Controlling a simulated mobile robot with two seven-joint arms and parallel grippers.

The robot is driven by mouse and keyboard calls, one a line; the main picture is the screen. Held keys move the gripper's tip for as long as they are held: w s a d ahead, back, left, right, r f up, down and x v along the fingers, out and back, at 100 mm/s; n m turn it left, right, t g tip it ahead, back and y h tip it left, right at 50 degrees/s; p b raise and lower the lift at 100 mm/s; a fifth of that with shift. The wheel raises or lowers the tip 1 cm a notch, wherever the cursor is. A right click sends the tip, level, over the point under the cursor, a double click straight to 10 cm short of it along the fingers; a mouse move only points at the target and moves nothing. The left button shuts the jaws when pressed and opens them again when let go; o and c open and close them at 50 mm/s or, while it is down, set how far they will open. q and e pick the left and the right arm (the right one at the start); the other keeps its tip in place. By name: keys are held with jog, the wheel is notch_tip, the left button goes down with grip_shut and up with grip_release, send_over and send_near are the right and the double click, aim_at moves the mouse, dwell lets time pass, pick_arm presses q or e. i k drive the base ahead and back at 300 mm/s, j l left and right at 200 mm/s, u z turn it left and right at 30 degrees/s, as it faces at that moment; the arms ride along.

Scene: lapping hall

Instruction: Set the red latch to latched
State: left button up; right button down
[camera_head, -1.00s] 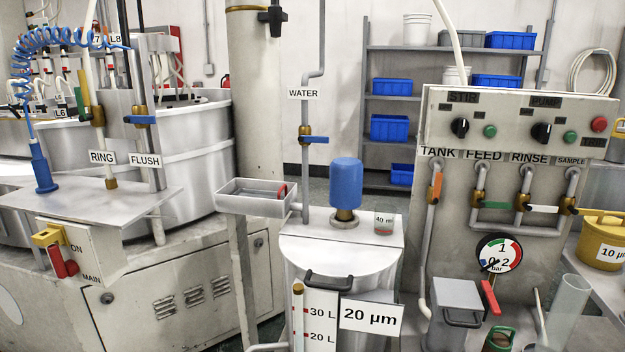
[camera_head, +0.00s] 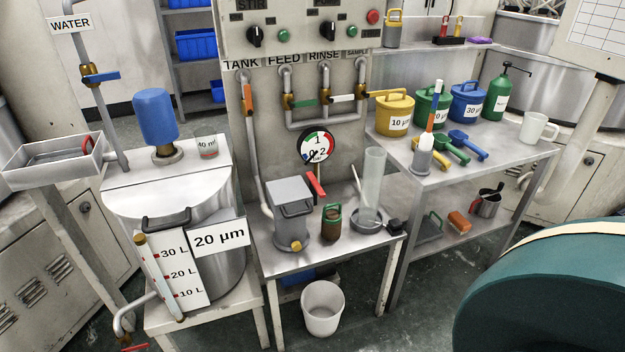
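A red lever (camera_head: 316,184) slants beside the grey lidded box (camera_head: 291,208), below the pressure gauge (camera_head: 317,147); it is the part most like a red latch. I cannot tell whether it is latched. Another red handle (camera_head: 81,144) lies in the tray at left, and a red piece (camera_head: 134,347) shows at the bottom left edge under the tank's outlet pipe. Neither of my grippers is in view.
The white tank (camera_head: 170,200) with its blue motor stands left of the box's table (camera_head: 330,248). A white bucket (camera_head: 323,307) is on the floor. A bench (camera_head: 480,155) with colored cans is at right. A large teal rounded body (camera_head: 550,300) fills the lower right.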

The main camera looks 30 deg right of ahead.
aim_at(315, 188)
jog(key=i+l, duration=0.65)
jog(key=l, duration=0.2)
